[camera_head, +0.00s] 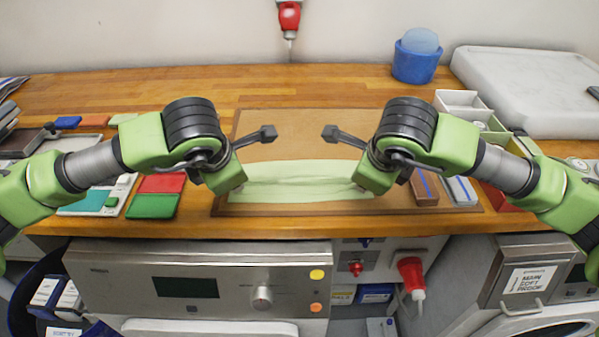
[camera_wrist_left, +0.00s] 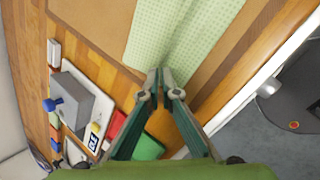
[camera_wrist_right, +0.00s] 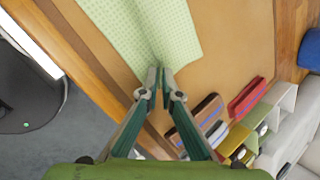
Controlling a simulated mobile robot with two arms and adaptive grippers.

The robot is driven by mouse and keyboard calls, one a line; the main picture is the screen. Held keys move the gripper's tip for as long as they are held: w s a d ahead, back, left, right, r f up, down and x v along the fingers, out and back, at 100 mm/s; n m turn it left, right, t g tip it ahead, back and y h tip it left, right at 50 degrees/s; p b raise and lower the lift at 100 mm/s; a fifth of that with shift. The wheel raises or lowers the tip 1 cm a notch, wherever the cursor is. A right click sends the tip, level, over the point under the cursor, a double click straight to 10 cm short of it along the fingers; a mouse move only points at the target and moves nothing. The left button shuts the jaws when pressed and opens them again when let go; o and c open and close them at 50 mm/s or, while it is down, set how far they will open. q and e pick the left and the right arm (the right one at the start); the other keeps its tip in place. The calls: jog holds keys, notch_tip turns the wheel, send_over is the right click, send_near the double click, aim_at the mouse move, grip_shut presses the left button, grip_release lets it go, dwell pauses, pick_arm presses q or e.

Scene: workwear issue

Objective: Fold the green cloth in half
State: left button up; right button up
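The green cloth (camera_head: 300,190) lies on the brown mat (camera_head: 290,126) near the table's front edge, with a crease running across it between my grippers. My left gripper (camera_head: 238,188) is at the cloth's left end. In the left wrist view its fingertips (camera_wrist_left: 160,74) are drawn together at the end of the crease in the checked cloth (camera_wrist_left: 180,30), pinching it. My right gripper (camera_head: 360,186) is at the right end. In the right wrist view its fingertips (camera_wrist_right: 160,74) are likewise closed on the cloth (camera_wrist_right: 140,30). The pinched bits are mostly hidden between the fingers.
Red (camera_head: 162,183) and green (camera_head: 153,206) flat pieces lie left of the mat. A brown block (camera_head: 424,188) and white boxes (camera_head: 462,100) stand at the right. A blue container (camera_head: 415,64) is at the back. The mat behind the cloth is clear.

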pick_arm(q)
jog(key=o, duration=0.6)
jog(key=shift+s, duration=0.1)
pick_arm(e)
jog(key=o, duration=0.6)
